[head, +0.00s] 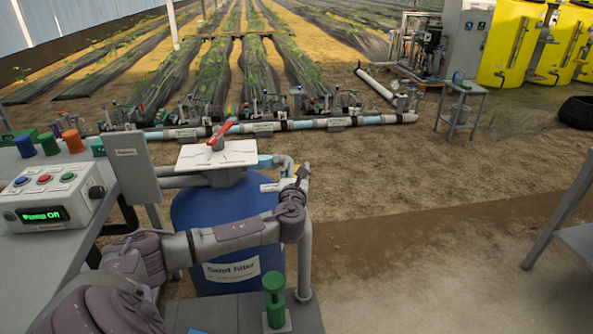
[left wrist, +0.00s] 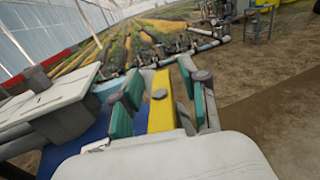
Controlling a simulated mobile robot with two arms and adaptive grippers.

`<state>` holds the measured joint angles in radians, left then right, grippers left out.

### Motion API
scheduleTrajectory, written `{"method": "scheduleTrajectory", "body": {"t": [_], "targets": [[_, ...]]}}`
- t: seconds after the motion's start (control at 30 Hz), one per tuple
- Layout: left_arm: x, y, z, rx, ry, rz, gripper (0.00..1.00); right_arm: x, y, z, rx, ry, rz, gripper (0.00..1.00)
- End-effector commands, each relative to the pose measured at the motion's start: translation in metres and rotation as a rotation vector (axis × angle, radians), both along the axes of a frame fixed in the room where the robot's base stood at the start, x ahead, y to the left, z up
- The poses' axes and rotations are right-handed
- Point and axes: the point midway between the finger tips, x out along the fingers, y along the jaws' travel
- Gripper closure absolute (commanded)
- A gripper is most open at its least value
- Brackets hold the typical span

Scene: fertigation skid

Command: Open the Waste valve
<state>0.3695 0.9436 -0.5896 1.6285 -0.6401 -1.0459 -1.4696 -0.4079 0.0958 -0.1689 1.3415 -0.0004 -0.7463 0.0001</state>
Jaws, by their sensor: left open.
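A yellow lever (left wrist: 161,112) shows in the left wrist view, on the pipework beside the blue sand filter (head: 235,225). My left gripper (left wrist: 160,92) is open, with its teal finger pads on either side of the lever; I cannot tell whether they touch it. In the head view my left gripper (head: 301,173) is at the pipe right of the filter top, and only a bit of yellow shows by it. A small white label (head: 270,187) there is too small to read as the Waste valve's. My right gripper is not in view.
A green-knobbed fitting (head: 274,300) is in front. Open soil lies to the right, with a grey table (head: 578,240) at the edge.

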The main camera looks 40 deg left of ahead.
Motion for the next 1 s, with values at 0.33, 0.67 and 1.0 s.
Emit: {"method": "scheduleTrajectory", "body": {"t": [0.33,0.67,1.0], "targets": [[-0.025,-0.020,-0.001,0.000,0.002,-0.005,0.56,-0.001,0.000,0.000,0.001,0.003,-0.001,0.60],[-0.078,-0.061,-0.001,0.000,0.001,-0.002,0.56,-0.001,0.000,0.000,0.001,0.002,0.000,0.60],[-0.095,-0.074,0.000,0.000,0.000,0.001,0.56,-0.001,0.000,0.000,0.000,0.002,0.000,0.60]]}}
